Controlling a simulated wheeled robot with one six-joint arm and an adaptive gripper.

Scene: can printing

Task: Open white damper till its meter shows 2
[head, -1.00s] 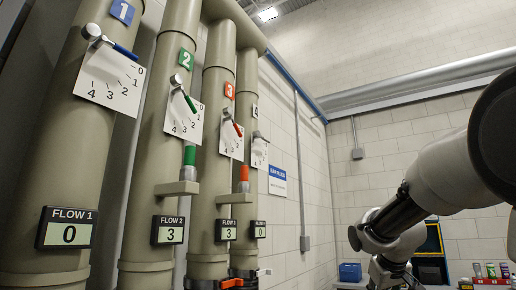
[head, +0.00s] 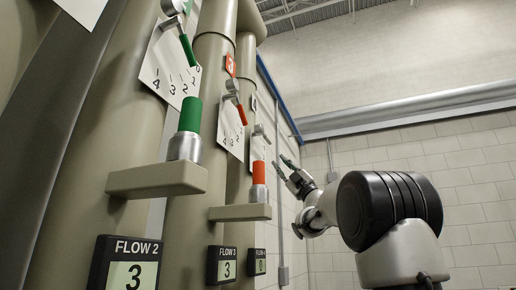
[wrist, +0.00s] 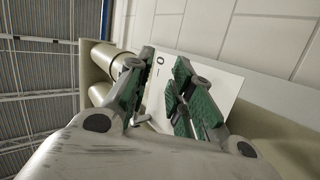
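The number 4 dial card (head: 257,150) is on the farthest pipe in the head view, with a pale lever (head: 262,134) near its top. The FLOW 4 meter (head: 260,262) below is small, and its digit looks like 0. My gripper (head: 281,164) is open, just right of that dial. In the wrist view its green-padded fingers (wrist: 160,82) stand apart in front of a white dial card (wrist: 207,76) showing a 0. A grey lever piece (wrist: 143,119) shows low between the fingers. I cannot tell whether the fingers touch it.
A green-topped cylinder (head: 189,118) and an orange-topped one (head: 258,174) stand on shelves jutting from the pipes. The block wall (head: 460,170) is at right.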

